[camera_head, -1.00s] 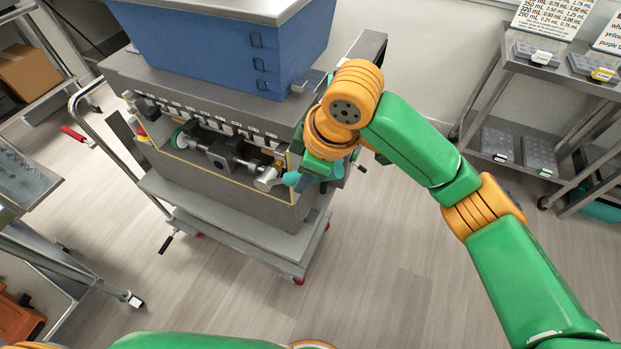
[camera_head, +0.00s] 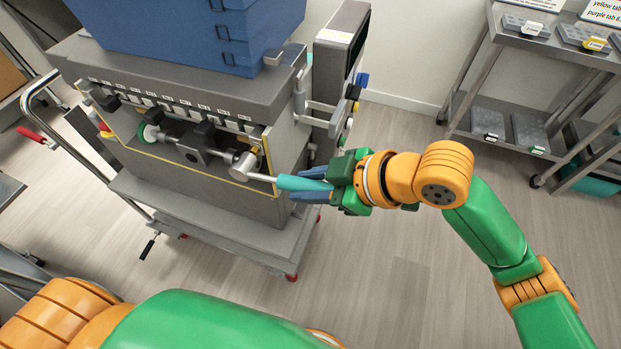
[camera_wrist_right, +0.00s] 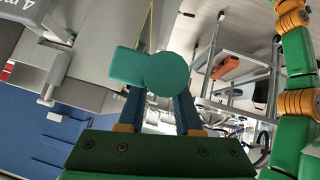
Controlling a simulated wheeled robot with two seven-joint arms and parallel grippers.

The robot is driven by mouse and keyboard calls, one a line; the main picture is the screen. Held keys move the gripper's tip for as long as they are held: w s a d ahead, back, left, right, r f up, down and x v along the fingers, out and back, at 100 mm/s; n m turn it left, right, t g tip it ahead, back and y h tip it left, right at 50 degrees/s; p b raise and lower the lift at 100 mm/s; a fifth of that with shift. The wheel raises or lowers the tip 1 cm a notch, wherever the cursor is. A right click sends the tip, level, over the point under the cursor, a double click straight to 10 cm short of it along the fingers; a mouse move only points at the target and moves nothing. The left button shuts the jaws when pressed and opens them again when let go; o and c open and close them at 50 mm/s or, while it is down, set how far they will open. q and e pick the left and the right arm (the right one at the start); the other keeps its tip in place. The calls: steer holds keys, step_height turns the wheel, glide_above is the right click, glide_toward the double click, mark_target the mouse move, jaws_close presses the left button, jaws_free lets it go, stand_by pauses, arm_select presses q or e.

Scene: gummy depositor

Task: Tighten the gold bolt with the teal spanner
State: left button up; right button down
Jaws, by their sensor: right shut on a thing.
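The teal spanner (camera_head: 303,184) has a teal handle and a grey round head (camera_head: 245,165). The head is at the right end of the bar assembly on the front of the grey machine (camera_head: 200,190). My right gripper (camera_head: 308,185) is shut on the teal handle, with blue fingers on either side of it, right of the machine's front corner. In the right wrist view the teal handle end (camera_wrist_right: 150,72) shows between the fingers. My left gripper is not in view.
A blue hopper (camera_head: 190,30) sits on top of the machine, which stands on a wheeled cart (camera_head: 210,225). A control box (camera_head: 335,60) stands at its right rear. A metal shelf with trays (camera_head: 515,75) is at the far right. The floor between is clear.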

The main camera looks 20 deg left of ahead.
steer(key=shift+r, duration=0.15)
steer(key=shift+w, duration=0.15)
step_height(320, 180, down, 10)
steer(key=w+a+t+y, duration=0.1)
steer(key=w+y, duration=0.1)
steer(key=y, duration=0.6)
steer(key=shift+a+r+m, duration=0.2)
steer(key=shift+m, duration=0.2)
stand_by(0.3)
